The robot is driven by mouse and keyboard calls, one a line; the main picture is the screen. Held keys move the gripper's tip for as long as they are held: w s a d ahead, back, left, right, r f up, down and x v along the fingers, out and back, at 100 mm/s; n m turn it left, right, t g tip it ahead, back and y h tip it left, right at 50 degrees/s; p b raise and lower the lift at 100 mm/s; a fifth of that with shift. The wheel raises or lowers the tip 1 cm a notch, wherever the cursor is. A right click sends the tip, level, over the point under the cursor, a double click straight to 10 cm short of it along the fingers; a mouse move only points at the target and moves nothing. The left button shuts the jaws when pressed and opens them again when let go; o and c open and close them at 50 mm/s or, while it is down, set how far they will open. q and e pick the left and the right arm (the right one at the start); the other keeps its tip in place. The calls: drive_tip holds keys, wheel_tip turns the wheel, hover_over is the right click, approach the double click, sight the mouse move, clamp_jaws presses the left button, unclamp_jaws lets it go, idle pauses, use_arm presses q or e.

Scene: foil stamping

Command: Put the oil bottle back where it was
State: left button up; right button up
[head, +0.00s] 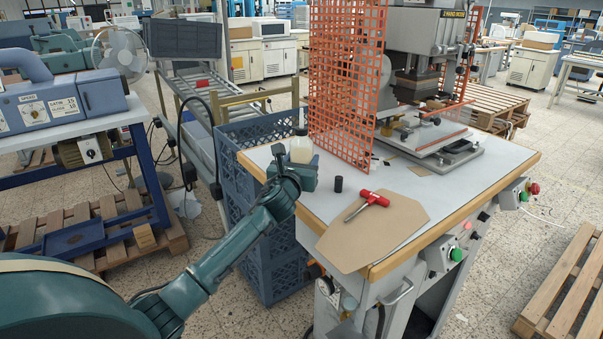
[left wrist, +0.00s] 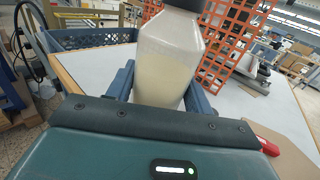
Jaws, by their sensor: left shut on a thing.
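The oil bottle (head: 301,150) is a translucent white bottle with a dark cap and pale contents. It is upright at the left back corner of the grey worktable (head: 400,186). My left gripper (head: 300,176) is shut on its lower part. In the left wrist view the bottle (left wrist: 168,62) stands between the two blue fingers, which hide its base. I cannot tell whether the bottle touches the tabletop. My right gripper is not in view.
A small black cylinder (head: 338,184), a red-handled tool (head: 370,201) and a brown sheet (head: 385,230) lie right of the bottle. An orange mesh guard (head: 340,80) and the stamping press (head: 425,45) stand behind. Blue crates (head: 232,180) are beside the table.

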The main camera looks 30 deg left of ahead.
use_arm(q)
drive_tip(key=shift+f, duration=1.45)
drive_tip(key=shift+f+b, duration=0.1)
drive_tip(key=shift+b, duration=0.2)
drive_tip(key=o, duration=1.2)
drive_tip(key=shift+f, duration=0.1)
drive_tip(key=shift+s, duration=0.1)
drive_tip(key=v, duration=1.1)
drive_tip(key=shift+s+r, duration=0.25)
drive_tip(key=shift+s, duration=0.1)
drive_tip(key=shift+d, duration=0.15)
